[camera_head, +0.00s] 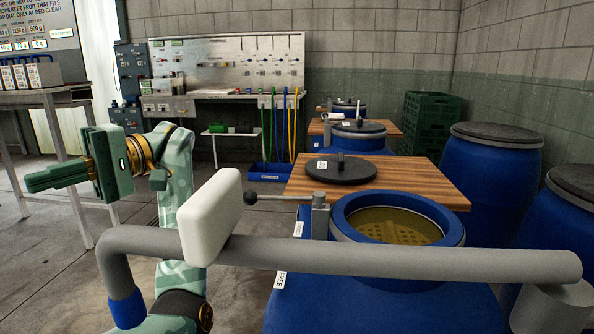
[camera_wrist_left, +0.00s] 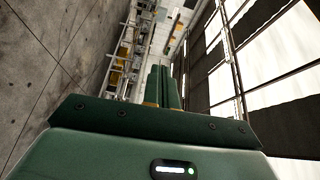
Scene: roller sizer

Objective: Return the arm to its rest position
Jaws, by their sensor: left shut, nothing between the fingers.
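My left arm rises from the bottom of the head view, and its green left gripper (camera_head: 42,181) points left, held out in the air. Its fingers are together with nothing between them. The gripper also shows in the left wrist view (camera_wrist_left: 163,88), with its two green fingers side by side. A metal table (camera_head: 45,98) stands behind it at the left. I cannot tell the exact gap between the gripper and the table. My right gripper is in neither view.
A grey pipe (camera_head: 400,260) with a white block (camera_head: 212,217) crosses the foreground, close to my left arm. An open blue barrel (camera_head: 345,225) stands at the right. A wooden board (camera_head: 300,180) carries a dark lid (camera_head: 341,172). The floor (camera_head: 40,250) at lower left is clear.

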